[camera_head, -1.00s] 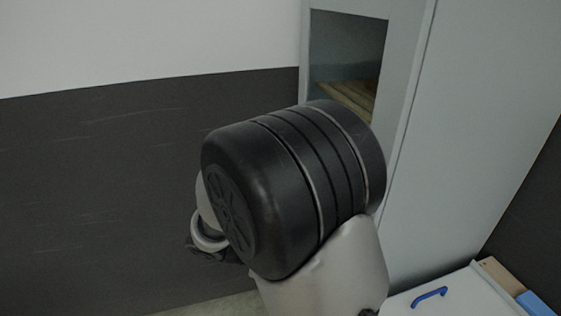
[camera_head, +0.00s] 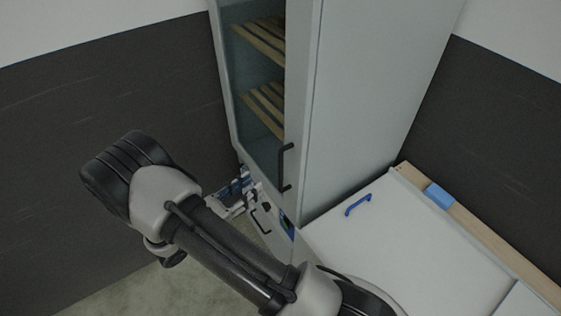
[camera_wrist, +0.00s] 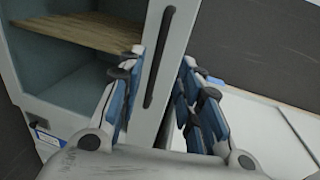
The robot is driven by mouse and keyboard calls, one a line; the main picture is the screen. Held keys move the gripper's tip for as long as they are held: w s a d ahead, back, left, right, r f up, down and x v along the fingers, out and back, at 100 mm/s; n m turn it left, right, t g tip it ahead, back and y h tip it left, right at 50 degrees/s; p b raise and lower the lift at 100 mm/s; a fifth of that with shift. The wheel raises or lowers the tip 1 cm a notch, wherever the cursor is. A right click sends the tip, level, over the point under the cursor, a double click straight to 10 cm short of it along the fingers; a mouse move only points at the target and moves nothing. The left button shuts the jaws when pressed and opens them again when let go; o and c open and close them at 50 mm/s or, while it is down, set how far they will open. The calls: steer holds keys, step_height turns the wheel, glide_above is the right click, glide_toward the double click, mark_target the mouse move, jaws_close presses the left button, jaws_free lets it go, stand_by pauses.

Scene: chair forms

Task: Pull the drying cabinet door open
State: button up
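The drying cabinet (camera_head: 370,90) is tall and pale grey, standing in the corner. Its door (camera_head: 258,90) has a dark glass pane with slatted wooden shelves behind it and looks closed. The black vertical bar handle (camera_head: 284,165) is on the door's right edge; it also shows in the wrist view (camera_wrist: 158,57). My gripper (camera_head: 238,194) is low in front of the cabinet, partly hidden by my arm in the head view. In the wrist view my gripper (camera_wrist: 161,65) has its blue-padded fingers apart, either side of the handle's line. The handle appears ahead of the fingertips; contact is not visible.
A lower cabinet panel with another dark handle (camera_head: 261,219) is near my gripper. Floor is free at lower left.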

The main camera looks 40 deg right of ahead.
mark_target(279, 165)
steer(key=d, duration=0.4)
steer(key=w+d, duration=0.1)
steer(key=d, duration=0.3)
steer(key=d+p, duration=0.1)
steer(key=d, duration=0.3)
steer(key=shift+w+d, duration=0.35)
steer(key=shift+d, duration=0.05)
steer(key=shift+c, duration=0.3)
jaws_close()
